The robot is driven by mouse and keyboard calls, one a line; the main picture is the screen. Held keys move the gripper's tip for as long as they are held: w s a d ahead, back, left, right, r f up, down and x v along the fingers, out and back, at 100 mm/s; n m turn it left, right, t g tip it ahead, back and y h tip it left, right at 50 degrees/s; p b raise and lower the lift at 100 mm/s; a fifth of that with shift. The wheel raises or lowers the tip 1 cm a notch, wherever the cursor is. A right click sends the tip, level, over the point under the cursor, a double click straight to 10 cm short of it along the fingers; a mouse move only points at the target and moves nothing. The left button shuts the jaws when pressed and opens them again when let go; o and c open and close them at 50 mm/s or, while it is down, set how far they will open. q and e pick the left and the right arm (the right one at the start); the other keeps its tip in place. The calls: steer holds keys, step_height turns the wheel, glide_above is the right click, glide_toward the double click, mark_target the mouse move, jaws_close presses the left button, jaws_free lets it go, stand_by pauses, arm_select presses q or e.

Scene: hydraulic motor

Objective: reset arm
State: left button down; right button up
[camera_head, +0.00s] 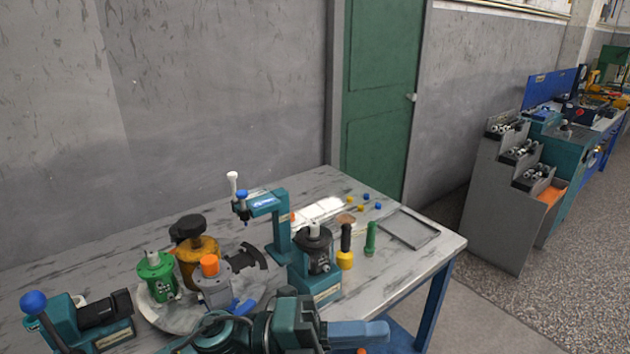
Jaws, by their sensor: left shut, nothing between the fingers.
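My left gripper (372,332) is low in the head view, in front of the table's near edge. Its pale blue fingers point right and are closed together, with nothing held between them. The dark teal wrist behind it overlaps the near part of the table. My right gripper is not in view. A dark motor part (316,252) stands upright on a teal base.
A teal press (280,228) stands mid-table. A teal fixture with a blue knob (34,302) is at left. Yellow-black (346,250) and green (370,240) tools stand near a shallow grey tray (412,228). A stepped grey rack (500,205) stands right, beyond open floor.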

arm_select(q)
steer(key=w+a+f+n+t+y, duration=0.3)
steer(key=a+f+n+t+y, duration=0.25)
steer(key=n+t, duration=0.55)
steer(key=w+a+f+n+t+y, duration=0.3)
steer(key=a+f+n+t+y, duration=0.3)
steer(key=n, duration=0.9)
steer(key=s+a+f+n+g+y, duration=0.2)
steer(key=s+a+f+n, duration=0.2)
steer(key=f, duration=0.5)
steer(key=s+a+f+n+g+y, duration=0.3)
steer(key=s+a+f+n, duration=0.2)
steer(key=s+f, duration=0.3)
steer(key=shift+a+f, duration=0.15)
steer(key=shift+f, duration=0.25)
